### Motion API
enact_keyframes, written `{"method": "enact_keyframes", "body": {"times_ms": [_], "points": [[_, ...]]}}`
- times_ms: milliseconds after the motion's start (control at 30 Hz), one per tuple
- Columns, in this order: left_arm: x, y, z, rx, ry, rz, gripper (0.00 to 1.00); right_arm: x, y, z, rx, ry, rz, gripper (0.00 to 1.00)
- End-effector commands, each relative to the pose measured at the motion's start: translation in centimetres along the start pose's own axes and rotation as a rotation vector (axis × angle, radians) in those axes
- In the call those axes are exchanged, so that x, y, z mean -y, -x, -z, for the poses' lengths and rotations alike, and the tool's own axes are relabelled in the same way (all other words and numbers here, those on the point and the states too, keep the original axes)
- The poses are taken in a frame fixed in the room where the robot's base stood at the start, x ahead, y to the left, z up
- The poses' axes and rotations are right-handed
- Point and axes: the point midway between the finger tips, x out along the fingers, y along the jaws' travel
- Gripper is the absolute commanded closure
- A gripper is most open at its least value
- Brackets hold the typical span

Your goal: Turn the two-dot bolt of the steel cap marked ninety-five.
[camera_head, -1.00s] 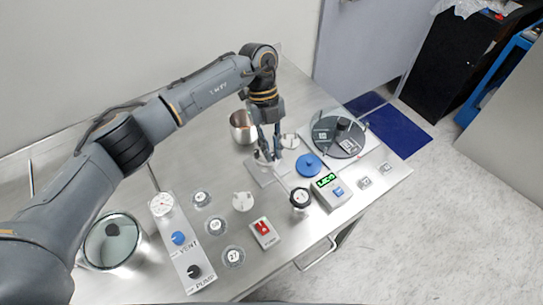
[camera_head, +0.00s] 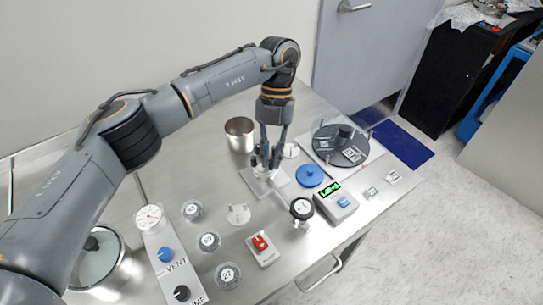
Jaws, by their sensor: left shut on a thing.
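My left gripper (camera_head: 266,160) points down at the middle of the bench. Its fingers are shut on a small steel piece, mostly hidden between them, just above a pale square plate (camera_head: 281,178). I cannot tell whether this piece is a bolt. Three small round containers with numbered tops stand to the left: the upper one (camera_head: 192,210), the middle one (camera_head: 209,242) and the lower one (camera_head: 228,275). A number ninety-five and bolt dots are not legible to me anywhere. My right gripper is out of view.
A steel cup (camera_head: 240,134) stands behind the gripper. A blue disc (camera_head: 309,176), a scale with a green display (camera_head: 335,202) and a dark round disc (camera_head: 341,146) are to the right. A red-switch box (camera_head: 262,249) and a knob panel (camera_head: 171,267) are nearer.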

Motion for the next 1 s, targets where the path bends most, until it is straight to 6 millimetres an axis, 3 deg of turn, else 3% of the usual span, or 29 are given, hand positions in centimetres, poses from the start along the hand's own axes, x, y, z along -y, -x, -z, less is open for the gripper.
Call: {"method": "enact_keyframes", "body": {"times_ms": [333, 367, 400, 733, 867, 1000], "points": [[0.0, 0.1, 0.0, 0.001, -0.002, 0.000, 1.00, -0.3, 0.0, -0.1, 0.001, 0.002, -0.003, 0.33], [0.0, 0.1, 0.0, 0.001, -0.002, 0.000, 0.83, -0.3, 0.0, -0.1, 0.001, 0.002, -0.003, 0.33], [0.0, 0.1, 0.0, 0.001, -0.002, 0.000, 0.77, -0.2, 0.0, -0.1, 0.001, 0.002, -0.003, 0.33], [0.0, 0.2, 0.0, 0.001, -0.001, 0.000, 0.77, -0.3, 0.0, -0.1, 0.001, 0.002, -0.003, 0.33], [0.0, 1.5, 0.0, 0.004, 0.000, -0.001, 0.77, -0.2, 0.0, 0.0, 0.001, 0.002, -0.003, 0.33], [0.1, 4.3, 0.0, 0.005, 0.001, 0.000, 0.77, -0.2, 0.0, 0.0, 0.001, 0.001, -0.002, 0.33]]}}
